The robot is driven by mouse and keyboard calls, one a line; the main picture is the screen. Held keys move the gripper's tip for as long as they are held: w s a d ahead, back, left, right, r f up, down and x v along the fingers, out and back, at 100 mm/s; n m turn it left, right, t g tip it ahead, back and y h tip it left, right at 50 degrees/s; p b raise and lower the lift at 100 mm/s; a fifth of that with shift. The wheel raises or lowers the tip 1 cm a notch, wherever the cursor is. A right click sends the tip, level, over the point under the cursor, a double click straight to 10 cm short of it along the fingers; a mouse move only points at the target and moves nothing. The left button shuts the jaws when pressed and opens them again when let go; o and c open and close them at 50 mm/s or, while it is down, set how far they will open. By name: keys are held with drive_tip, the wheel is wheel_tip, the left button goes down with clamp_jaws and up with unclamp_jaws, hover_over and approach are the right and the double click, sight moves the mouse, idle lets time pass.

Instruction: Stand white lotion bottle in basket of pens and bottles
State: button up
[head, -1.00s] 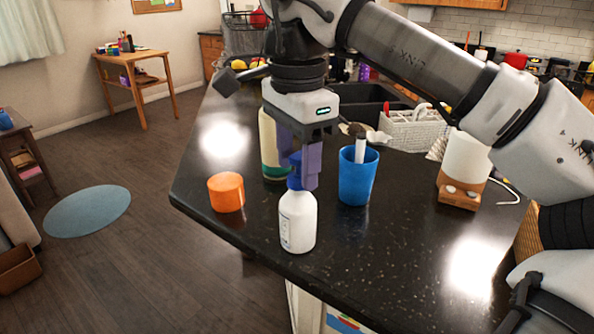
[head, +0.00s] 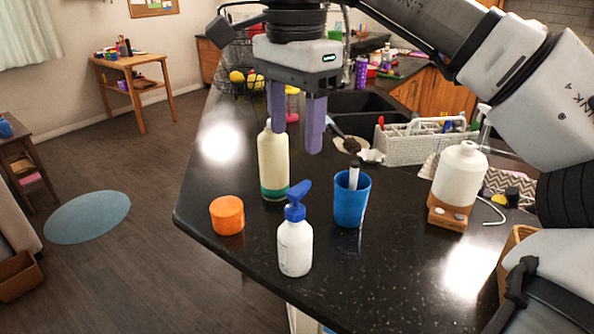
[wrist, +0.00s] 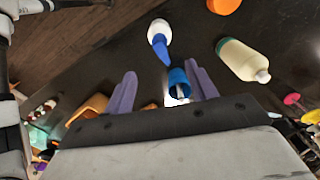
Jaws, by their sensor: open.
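The white lotion bottle (head: 295,248) with a blue pump top stands upright near the front edge of the black counter. It also shows in the wrist view (wrist: 158,32). My gripper (head: 296,140) is open and empty, with purple fingers pointing down, above and apart from the bottle's pump. In the wrist view my gripper (wrist: 160,70) has nothing between its fingers. The white basket (head: 405,152) stands farther back to the right, by the sink, with a red item and other slim items in it. Its inside is only partly visible.
A cream bottle (head: 273,165) with a green band, an orange cup (head: 227,215) and a blue cup (head: 350,205) stand close around the lotion bottle. A white bottle in a wooden holder (head: 458,185) stands right of them. The front-right counter is mostly clear.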

drive_tip(key=shift+w+f+n+b, duration=0.25)
drive_tip(key=shift+f+n+b, duration=0.3)
drive_tip(key=shift+f, duration=0.25)
drive_tip(key=b, duration=0.3)
hover_over(295, 206)
drive_tip(key=f, duration=0.4)
drive_tip(key=w+f, duration=0.1)
drive_tip(key=f, duration=0.1)
drive_tip(key=shift+f, duration=0.35)
drive_tip(key=shift+s+f+p, duration=0.15)
drive_tip(key=shift+f+p, duration=0.3)
drive_tip(key=shift+f, duration=1.15)
drive_tip(key=shift+s+f+p, duration=0.1)
drive_tip(key=shift+f+p, duration=0.3)
drive_tip(key=shift+f, duration=1.15)
drive_tip(key=shift+c, duration=0.5)
clamp_jaws()
